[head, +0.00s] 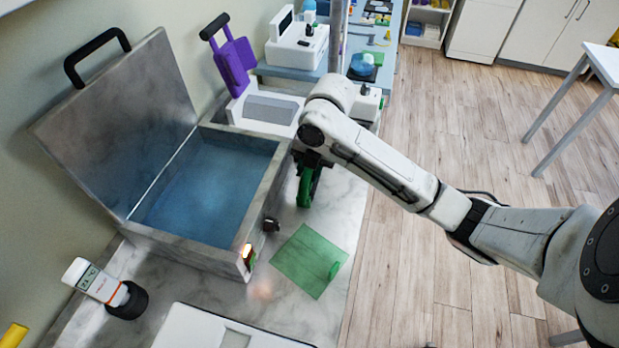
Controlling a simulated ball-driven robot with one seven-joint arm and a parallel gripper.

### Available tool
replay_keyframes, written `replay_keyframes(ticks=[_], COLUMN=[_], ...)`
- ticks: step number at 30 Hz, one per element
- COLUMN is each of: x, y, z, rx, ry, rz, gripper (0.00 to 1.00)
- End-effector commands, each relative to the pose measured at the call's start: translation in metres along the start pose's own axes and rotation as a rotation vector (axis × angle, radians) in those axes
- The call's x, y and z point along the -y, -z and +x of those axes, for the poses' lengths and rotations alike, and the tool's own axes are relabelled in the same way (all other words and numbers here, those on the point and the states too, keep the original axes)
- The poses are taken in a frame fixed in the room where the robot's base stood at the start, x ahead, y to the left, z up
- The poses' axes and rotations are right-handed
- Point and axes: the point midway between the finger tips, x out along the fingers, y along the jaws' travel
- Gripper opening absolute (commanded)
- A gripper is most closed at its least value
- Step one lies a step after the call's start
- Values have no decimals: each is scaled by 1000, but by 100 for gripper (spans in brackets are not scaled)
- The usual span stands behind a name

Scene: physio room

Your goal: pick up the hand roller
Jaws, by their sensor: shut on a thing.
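My gripper (309,170) points down over the marble counter, just right of the open box. It is dark and partly hidden by my arm's wrist. It is shut on a green curved thing (304,190), which looks to be the hand roller. The green thing hangs upright below the jaws. Its far side is hidden, and I cannot tell whether its lower end touches the counter.
An open box (262,210) with a blue inside and raised lid stands left of my gripper. A green sheet (299,262) lies in front. A white bottle (92,281) leans in a black holder at left. White devices (298,45) stand behind.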

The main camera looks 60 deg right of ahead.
Motion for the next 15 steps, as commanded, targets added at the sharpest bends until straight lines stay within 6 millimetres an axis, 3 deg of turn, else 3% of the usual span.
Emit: replay_keyframes(ticks=[15], x=[-1], y=[0], z=[-3], rx=[1], ry=[-2], rz=[0], gripper=[0])
